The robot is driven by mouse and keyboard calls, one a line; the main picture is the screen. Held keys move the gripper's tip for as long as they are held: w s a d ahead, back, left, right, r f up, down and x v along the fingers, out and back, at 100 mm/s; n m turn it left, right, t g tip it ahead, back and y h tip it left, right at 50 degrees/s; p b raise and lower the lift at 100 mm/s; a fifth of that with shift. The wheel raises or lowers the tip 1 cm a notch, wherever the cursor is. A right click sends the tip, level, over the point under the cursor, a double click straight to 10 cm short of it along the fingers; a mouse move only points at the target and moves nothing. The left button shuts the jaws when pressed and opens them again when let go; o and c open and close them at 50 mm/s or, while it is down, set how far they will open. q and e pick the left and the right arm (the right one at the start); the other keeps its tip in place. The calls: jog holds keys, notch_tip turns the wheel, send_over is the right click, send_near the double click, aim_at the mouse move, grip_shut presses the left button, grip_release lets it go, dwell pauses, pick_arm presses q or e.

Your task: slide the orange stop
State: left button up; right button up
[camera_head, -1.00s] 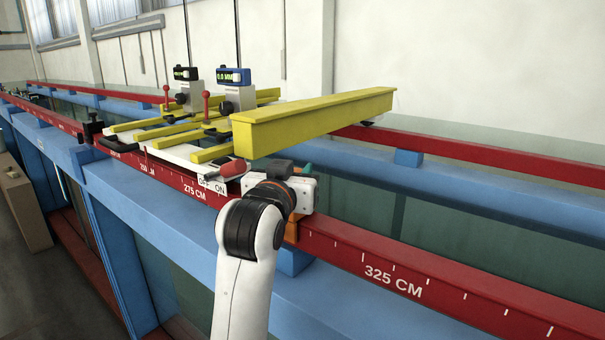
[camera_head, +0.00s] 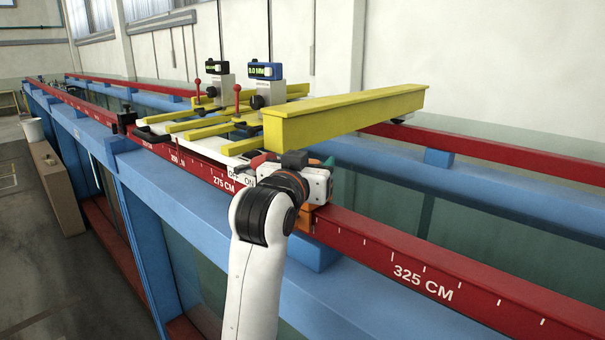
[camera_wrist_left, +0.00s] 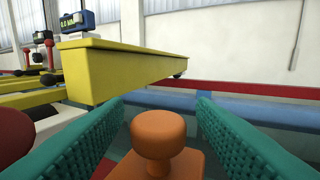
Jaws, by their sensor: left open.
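The orange stop (camera_head: 307,217) sits on the red rail, mostly hidden behind my left wrist in the head view. In the left wrist view its round orange knob (camera_wrist_left: 158,138) stands upright on an orange base, between my two green fingers. My left gripper (camera_wrist_left: 158,115) is open, with one finger on each side of the knob and a gap showing on both sides. In the head view my left gripper (camera_head: 322,163) is mostly hidden behind the wrist; a bit of green finger shows. My right gripper is not in view.
The red rail (camera_head: 375,245) has centimetre marks and runs along the blue flume frame (camera_head: 190,200). A yellow beam (camera_head: 345,115) on a carriage with gauges overhangs close behind my wrist. A red-tipped lever stands just left of it. The rail toward 325 CM is clear.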

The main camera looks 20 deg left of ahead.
pick_arm(q)
jog(key=s+b, duration=0.4)
jog(key=s, duration=0.7)
jog(key=shift+s+d, duration=0.3)
